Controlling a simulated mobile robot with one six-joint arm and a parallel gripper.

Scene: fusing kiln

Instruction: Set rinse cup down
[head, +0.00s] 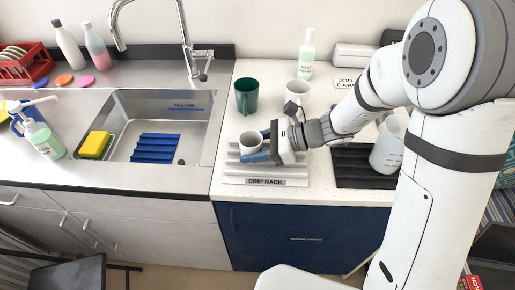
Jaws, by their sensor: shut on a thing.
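A white cup (250,140), which looks like the rinse cup, is over the drip rack (266,181) on the white counter. My gripper (256,145) is shut on it, with blue fingers at the cup's near and far sides. The cup is upright. I cannot tell from this view whether its base touches the rack. The gripper reaches in from the right and hides part of the rack.
A green mug (246,97) and another white mug (297,92) stand close behind the rack. A black mat (358,167) and a translucent jug (387,148) are to the right. The sink (208,142) is to the left, with a tall faucet (186,38) behind it.

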